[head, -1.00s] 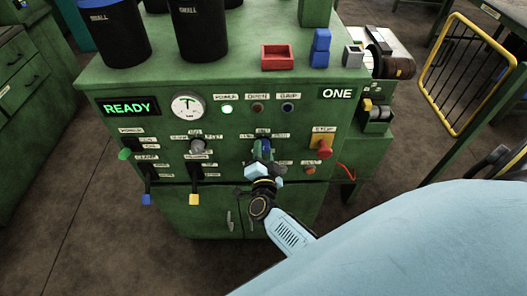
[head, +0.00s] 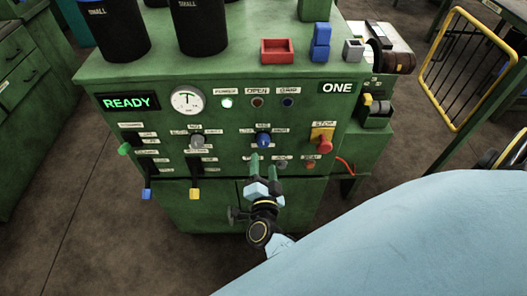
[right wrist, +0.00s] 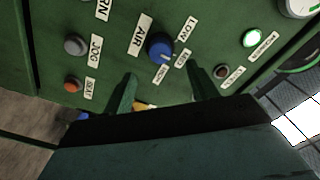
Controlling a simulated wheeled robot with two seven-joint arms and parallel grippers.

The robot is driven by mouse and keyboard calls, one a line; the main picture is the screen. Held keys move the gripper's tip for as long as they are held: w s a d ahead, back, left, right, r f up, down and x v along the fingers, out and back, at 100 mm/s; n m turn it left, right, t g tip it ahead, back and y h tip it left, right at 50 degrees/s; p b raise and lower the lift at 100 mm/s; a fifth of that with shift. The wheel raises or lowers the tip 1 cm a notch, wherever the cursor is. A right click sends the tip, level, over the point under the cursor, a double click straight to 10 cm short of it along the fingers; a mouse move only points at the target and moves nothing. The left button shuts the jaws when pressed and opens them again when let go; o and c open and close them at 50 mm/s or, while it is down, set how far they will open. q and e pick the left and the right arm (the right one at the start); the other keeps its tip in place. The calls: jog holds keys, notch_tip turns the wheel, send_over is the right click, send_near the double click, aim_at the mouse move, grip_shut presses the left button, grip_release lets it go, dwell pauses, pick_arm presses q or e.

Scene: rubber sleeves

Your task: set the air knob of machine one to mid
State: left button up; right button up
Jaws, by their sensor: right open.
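The blue air knob (head: 263,140) is on the green front panel of machine one (head: 225,170), below the ONE sign (head: 337,88). In the right wrist view the air knob (right wrist: 159,46) has a white mark pointing to lower right, roughly toward the small middle label (right wrist: 182,60); that label's text is hard to read. LOW (right wrist: 188,29) is at upper right and AIR (right wrist: 143,36) at left. My right gripper (head: 265,163) is open and empty, in front of and below the knob. Its fingers (right wrist: 163,76) stand apart, clear of the knob. My left gripper is not in view.
A grey knob (head: 197,141), two levers with blue (head: 147,194) and yellow (head: 195,194) ends and a red stop button (head: 325,146) share the panel.

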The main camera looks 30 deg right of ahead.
jog(key=v, duration=0.5)
jog(key=shift+s+a, duration=0.2)
jog(key=shift+s, duration=0.1)
jog(key=s+a+f+n+g+y+b, duration=0.1)
jog(key=s+a+f+n+g+y, duration=0.2)
jog(key=f, duration=0.6)
jog(key=s+a+f+n+g+y+b, duration=0.15)
jog(key=s+f+n+y, duration=0.35)
jog(key=f, duration=0.5)
jog(key=s+a+f+n+g+y+b, duration=0.1)
jog(key=s+a+f+n+y+b, duration=0.15)
jog(key=f+n, duration=0.45)
jog(key=s+d+f+n+g, duration=0.1)
jog(key=s+d+f+g, duration=0.2)
jog(key=s+f, duration=0.2)
jog(key=s+d+f+n+g+h+b, duration=0.1)
jog(key=s+d+f+g, duration=0.2)
jog(key=s, duration=0.7)
jog(key=s+d+f+n+g, duration=0.1)
jog(key=s+d+f+g, duration=0.2)
jog(key=s+f, duration=0.4)
jog(key=shift+s+d+f+n+b, duration=0.15)
jog(key=shift+s+d+n+b, duration=0.15)
jog(key=shift+s+d+b, duration=0.1)
